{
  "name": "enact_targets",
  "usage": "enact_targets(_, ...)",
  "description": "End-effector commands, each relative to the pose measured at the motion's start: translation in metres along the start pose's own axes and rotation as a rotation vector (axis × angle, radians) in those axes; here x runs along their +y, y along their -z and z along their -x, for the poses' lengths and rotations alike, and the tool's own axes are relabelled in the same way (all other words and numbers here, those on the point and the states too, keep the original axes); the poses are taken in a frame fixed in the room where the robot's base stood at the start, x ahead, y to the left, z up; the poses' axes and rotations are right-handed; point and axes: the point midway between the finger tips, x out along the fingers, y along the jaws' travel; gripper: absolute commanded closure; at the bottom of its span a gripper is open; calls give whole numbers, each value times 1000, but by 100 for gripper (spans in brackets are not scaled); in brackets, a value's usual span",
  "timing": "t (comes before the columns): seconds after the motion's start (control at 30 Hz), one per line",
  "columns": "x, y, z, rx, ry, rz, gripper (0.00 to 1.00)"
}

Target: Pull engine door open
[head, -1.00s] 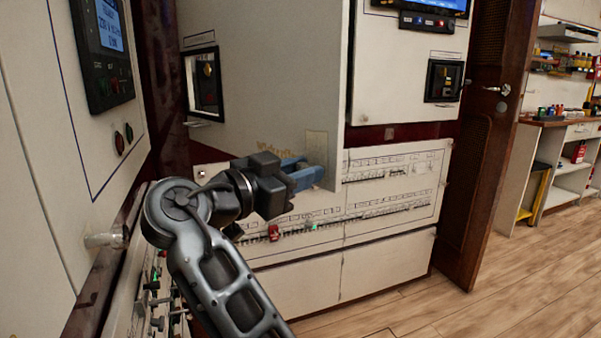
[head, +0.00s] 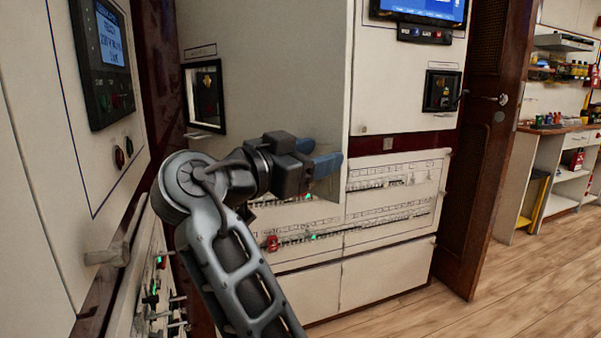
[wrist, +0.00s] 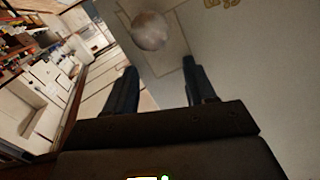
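A large pale door panel (head: 270,70), which looks like the engine door, stands swung out from the cabinet in the head view, its thin free edge toward the right. My gripper (head: 322,156) is in front of the lower right part of this panel, with its blue fingers pointing right. In the wrist view the two fingers (wrist: 160,80) are spread apart with nothing between them. A round pale knob (wrist: 150,30) shows beyond the fingertips, against the grey panel. The knob is hidden or not discernible in the head view. I cannot tell whether a finger touches the panel.
A left panel with a screen (head: 103,55) and a protruding handle (head: 108,252) stands close to my arm. Breaker rows (head: 390,200) lie below and behind the door. A brown wooden door (head: 478,150) is further right. Open wooden floor (head: 450,300) lies at the lower right.

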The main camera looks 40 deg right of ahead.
Motion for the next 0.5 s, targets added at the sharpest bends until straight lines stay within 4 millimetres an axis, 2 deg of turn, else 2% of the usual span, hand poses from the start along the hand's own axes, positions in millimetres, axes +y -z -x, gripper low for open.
enact_targets(0.03,6,10,-9,1,-3,-5,46)
enact_targets(0.2,23,34,-33,1,-3,-5,46)
enact_targets(0.5,44,64,-64,1,-1,-3,46)
